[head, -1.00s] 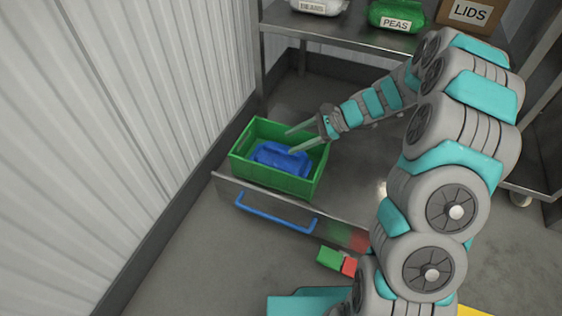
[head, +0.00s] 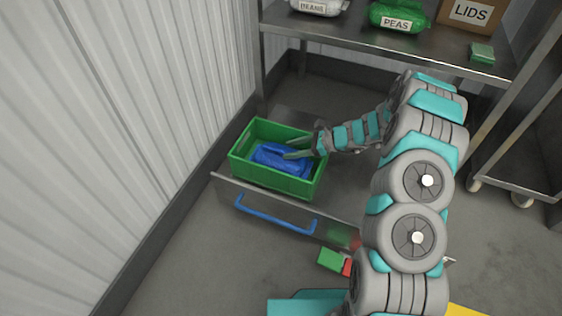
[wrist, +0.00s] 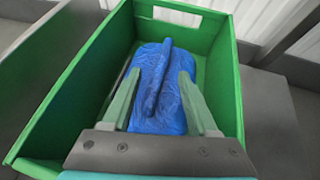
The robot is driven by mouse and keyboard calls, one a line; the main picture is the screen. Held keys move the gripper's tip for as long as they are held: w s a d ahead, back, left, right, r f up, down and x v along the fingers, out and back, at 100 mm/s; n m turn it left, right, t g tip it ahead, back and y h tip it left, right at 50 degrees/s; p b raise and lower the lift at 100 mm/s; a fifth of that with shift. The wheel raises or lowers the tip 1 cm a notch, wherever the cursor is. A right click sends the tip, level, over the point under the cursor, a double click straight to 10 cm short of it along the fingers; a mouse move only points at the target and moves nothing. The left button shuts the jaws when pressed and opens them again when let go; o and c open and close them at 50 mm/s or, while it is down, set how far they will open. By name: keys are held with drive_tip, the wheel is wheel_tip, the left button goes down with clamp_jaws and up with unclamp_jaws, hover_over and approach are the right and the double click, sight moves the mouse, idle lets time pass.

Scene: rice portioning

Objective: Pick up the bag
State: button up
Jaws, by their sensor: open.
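The blue bag (head: 268,155) lies in a green crate (head: 250,176). In the wrist view the bag (wrist: 150,62) has a raised ridge running along its middle, and the crate (wrist: 65,100) walls surround it. My gripper (head: 288,148) reaches over the crate's right side, fingers pointing left over the bag. In the wrist view my gripper (wrist: 155,88) is open, with one green finger on each side of the ridge. The fingers are apart from each other, and I cannot tell whether they touch the bag.
The crate stands in an open metal drawer with a blue handle (head: 275,214). A corrugated wall (head: 130,120) is close on the left.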

sight(269, 154)
drive_tip(key=shift+x, duration=1.1)
clamp_jaws()
idle(0.6)
